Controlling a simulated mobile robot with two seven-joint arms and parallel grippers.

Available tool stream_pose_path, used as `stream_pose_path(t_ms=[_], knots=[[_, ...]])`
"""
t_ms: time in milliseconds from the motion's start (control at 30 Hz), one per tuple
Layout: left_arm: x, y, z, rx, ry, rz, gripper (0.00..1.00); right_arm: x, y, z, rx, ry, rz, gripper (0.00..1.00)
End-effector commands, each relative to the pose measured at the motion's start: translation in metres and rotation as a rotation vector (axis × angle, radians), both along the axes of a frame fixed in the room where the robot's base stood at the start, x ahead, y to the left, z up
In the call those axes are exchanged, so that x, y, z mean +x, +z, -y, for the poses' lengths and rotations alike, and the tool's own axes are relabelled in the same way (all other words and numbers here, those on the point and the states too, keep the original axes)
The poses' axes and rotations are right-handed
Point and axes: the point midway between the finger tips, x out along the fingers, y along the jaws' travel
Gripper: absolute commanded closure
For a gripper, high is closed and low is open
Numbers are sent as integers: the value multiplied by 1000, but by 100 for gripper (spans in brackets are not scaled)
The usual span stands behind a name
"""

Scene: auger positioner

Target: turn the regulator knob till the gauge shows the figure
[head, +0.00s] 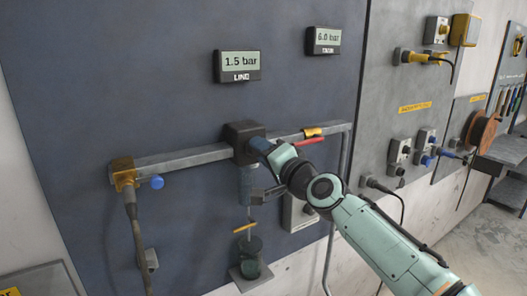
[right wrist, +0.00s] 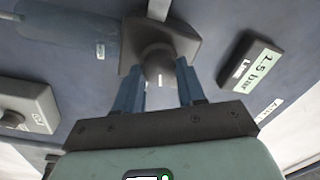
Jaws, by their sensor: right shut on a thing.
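The regulator (head: 240,133) is a dark block on a grey rail on the blue-grey panel, with a bluish bowl (head: 246,186) hanging below it. My right gripper (head: 260,146) is at its front. In the right wrist view, the blue fingers of the right gripper (right wrist: 159,76) are shut on the dark round regulator knob (right wrist: 157,60), one on each side. A white mark shows on the knob. In the head view the gripper hides the knob. My left gripper is not in view.
A second gauge (head: 325,38) labelled TANK reads 6.0 bar. A yellow fitting with a red lever (head: 308,138) sits right of the regulator on the rail. A brass valve with a blue knob (head: 157,182) is at the left. A dark green container (head: 249,257) stands below the bowl.

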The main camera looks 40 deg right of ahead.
Motion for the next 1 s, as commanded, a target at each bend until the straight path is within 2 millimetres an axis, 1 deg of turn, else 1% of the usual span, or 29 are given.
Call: stream_pose_path(t_ms=[200,600,633,700,1000], knots=[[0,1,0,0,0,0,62,0,0,0,38,0,4,91],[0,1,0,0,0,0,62,0,0,0,43,1,5,91],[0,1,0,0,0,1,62,0,0,0,42,1,5,54],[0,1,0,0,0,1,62,0,0,0,42,1,5,35],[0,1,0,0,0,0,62,-1,0,0,42,1,5,35]])
